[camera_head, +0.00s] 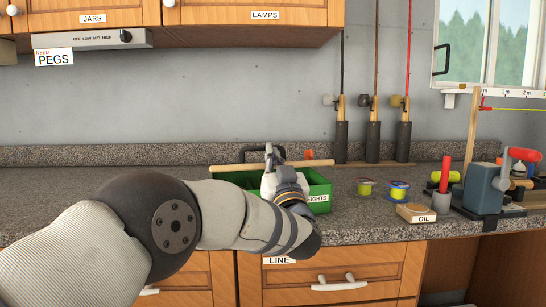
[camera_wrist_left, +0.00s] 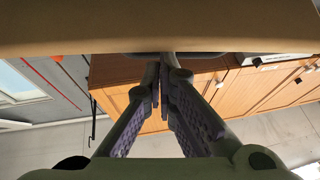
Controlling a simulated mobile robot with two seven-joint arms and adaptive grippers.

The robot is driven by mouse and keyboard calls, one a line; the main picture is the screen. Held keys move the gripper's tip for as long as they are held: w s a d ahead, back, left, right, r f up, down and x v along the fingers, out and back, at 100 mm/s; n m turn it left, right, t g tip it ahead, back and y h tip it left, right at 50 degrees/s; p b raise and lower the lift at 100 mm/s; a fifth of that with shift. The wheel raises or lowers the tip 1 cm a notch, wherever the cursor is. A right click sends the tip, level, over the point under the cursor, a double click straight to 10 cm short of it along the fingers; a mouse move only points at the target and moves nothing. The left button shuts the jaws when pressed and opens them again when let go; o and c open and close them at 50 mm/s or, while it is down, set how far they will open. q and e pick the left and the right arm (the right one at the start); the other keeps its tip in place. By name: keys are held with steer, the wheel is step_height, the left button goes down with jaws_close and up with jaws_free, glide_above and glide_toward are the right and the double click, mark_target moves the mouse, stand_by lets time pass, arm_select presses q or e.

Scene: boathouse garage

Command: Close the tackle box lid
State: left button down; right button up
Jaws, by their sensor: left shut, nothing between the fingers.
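A green open-topped box (camera_head: 319,188) stands on the counter near its front edge. Its front label is partly hidden and ends in "IGHTS". A long tan bar or panel edge (camera_head: 228,168) crosses the top of the box; I cannot tell whether it is the lid. A black handle-like loop (camera_head: 250,150) shows behind it. My left gripper (camera_head: 269,149) is shut and empty, fingers upward, at the tan bar; contact is unclear. My left arm hides the box's left front. In the left wrist view, the shut fingers (camera_wrist_left: 163,72) show below a close tan surface (camera_wrist_left: 160,32).
Fishing line spools (camera_head: 398,190), an "OIL" block (camera_head: 416,212) and a blue-grey device with a red handle (camera_head: 484,187) stand to the right. Rods in dark holders (camera_head: 372,142) stand at the wall. Upper cabinets (camera_head: 250,14) overhang. The counter left of the box is clear.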

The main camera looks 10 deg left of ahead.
arm_select(q)
steer(key=shift+s+d+f, duration=0.1)
steer(key=shift+s+f, duration=0.1)
steer(key=shift+f, duration=0.4)
arm_select(e)
steer(key=shift+s+d+f, duration=0.15)
steer(key=shift+s+f, duration=0.1)
steer(key=shift+s, duration=0.25)
stand_by(2.9)
